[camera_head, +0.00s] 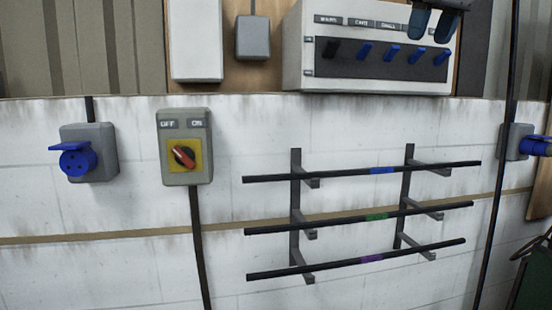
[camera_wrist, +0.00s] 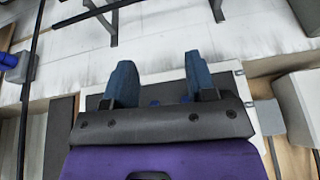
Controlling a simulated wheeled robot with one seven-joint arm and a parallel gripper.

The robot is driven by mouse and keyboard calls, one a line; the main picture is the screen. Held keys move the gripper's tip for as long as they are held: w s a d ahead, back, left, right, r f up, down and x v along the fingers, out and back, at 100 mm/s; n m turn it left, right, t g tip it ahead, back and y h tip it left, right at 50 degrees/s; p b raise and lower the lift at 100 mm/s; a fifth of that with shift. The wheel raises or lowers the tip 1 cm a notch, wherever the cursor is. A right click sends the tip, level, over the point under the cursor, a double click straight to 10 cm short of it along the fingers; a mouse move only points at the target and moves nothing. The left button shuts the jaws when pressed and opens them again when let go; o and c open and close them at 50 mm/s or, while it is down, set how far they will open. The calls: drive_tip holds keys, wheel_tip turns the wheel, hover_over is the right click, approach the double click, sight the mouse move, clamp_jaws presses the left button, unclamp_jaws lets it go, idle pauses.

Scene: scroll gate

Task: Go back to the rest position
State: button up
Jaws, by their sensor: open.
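My gripper (camera_head: 433,22) shows at the top right of the head view, in front of the upper right part of a white switch panel (camera_head: 292,60). Its two blue fingers are apart with nothing between them. In the wrist view my gripper (camera_wrist: 157,88) also shows open and empty, with the panel (camera_wrist: 236,88) behind it. The panel has a dark strip with a row of switches, one black and several blue. The fingers hide part of the panel's top right.
A wall rack (camera_head: 296,210) holds three black bars with blue, green and purple bands. A grey OFF/ON box (camera_head: 186,178) with a red rotary switch is left of it. Blue sockets (camera_head: 76,160) are at far left and far right (camera_head: 537,146). Dark cables run down the wall.

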drive_tip(key=s+f, duration=0.7)
drive_tip(key=f, duration=0.3)
drive_tip(key=s+d+f+m, duration=0.1)
drive_tip(key=s+f, duration=0.7)
drive_tip(key=f, duration=0.3)
drive_tip(key=s+f+t+h, duration=0.1)
drive_tip(key=s+f, duration=0.7)
drive_tip(key=f, duration=0.2)
drive_tip(key=shift+d+f+m, duration=0.2)
drive_tip(key=shift+f+m, duration=0.1)
drive_tip(key=shift+f, duration=0.1)
idle(0.7)
